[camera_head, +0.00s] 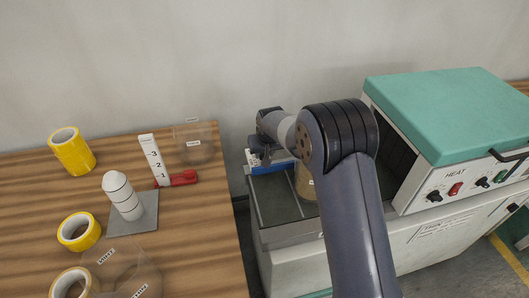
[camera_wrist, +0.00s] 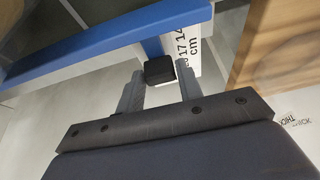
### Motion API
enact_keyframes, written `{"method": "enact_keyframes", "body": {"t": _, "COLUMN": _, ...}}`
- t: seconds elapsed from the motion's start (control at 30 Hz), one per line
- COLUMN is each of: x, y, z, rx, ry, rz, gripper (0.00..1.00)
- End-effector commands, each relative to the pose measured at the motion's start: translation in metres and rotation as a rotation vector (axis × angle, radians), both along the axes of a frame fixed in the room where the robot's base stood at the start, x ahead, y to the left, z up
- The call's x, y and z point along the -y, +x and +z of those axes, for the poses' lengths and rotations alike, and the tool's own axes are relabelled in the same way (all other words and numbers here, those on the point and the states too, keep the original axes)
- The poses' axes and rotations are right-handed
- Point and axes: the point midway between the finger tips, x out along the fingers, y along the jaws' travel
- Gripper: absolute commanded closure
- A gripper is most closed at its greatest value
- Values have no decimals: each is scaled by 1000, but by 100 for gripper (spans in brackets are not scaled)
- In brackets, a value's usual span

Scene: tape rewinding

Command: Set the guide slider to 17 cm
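The guide is a blue rail (camera_wrist: 100,38), crossing the wrist view with a short blue arm under it that ends in a small black knob (camera_wrist: 160,70). A white scale label (camera_wrist: 190,45) beside the knob shows 17, 14 and cm, partly covered. My gripper (camera_wrist: 160,82) has one finger on each side of the knob. The fingers are very near it, and I cannot tell if they touch. In the head view, my arm's wrist hides most of the guide; a bit of its blue and white edge (camera_head: 262,168) shows.
A brown roll (camera_head: 304,182) stands right of my wrist on the grey machine top, before the teal-lidded heater (camera_head: 450,110). The wooden table (camera_head: 210,240) on the left holds yellow tape rolls (camera_head: 71,151), a white stacked post (camera_head: 122,195) and a red-based marker (camera_head: 180,178).

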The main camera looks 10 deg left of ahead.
Motion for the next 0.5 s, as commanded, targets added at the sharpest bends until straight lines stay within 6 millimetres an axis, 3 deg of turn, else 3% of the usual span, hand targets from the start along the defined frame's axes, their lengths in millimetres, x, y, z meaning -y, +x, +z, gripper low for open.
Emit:
{"method": "enact_keyframes", "body": {"t": 0.2, "x": 0, "y": 0, "z": 0, "rx": 0, "ry": 0, "rz": 0, "gripper": 47}}
{"method": "enact_keyframes", "body": {"t": 0.5, "x": 0, "y": -1, "z": 2, "rx": 0, "ry": 0, "rz": 0, "gripper": 47}}
